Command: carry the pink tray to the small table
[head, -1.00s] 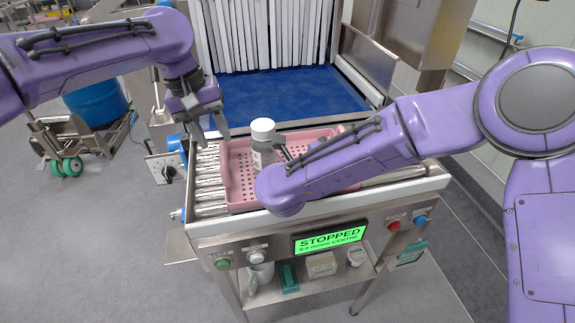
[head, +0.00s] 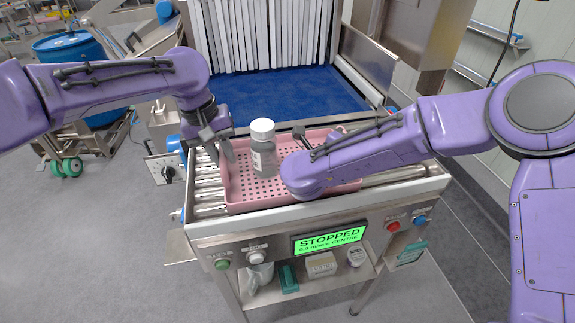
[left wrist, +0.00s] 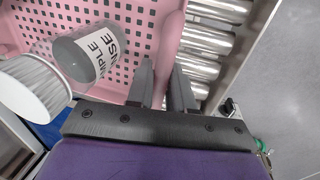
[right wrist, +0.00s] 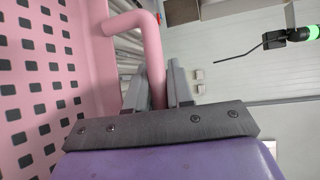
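The pink tray (head: 240,201), with perforated floor and a bar handle at each end, lies on the roller conveyor. A grey bottle with a white cap (head: 263,148) stands upright in it; its label shows in the left wrist view (left wrist: 88,52). My left gripper (head: 222,156) is at the tray's left end. In the left wrist view its fingers (left wrist: 162,90) sit closely on both sides of the pink handle (left wrist: 168,45). My right gripper's fingers (right wrist: 157,88) likewise sit closely around the other handle (right wrist: 150,45); my right forearm hides most of that end in the head view.
The conveyor's front panel has a green display (head: 329,240) reading STOPPED. A strip curtain (head: 270,35) and blue belt (head: 265,100) are behind. A shelf below holds several small items. A blue drum (head: 70,48) stands at left. Grey floor is open in front and left.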

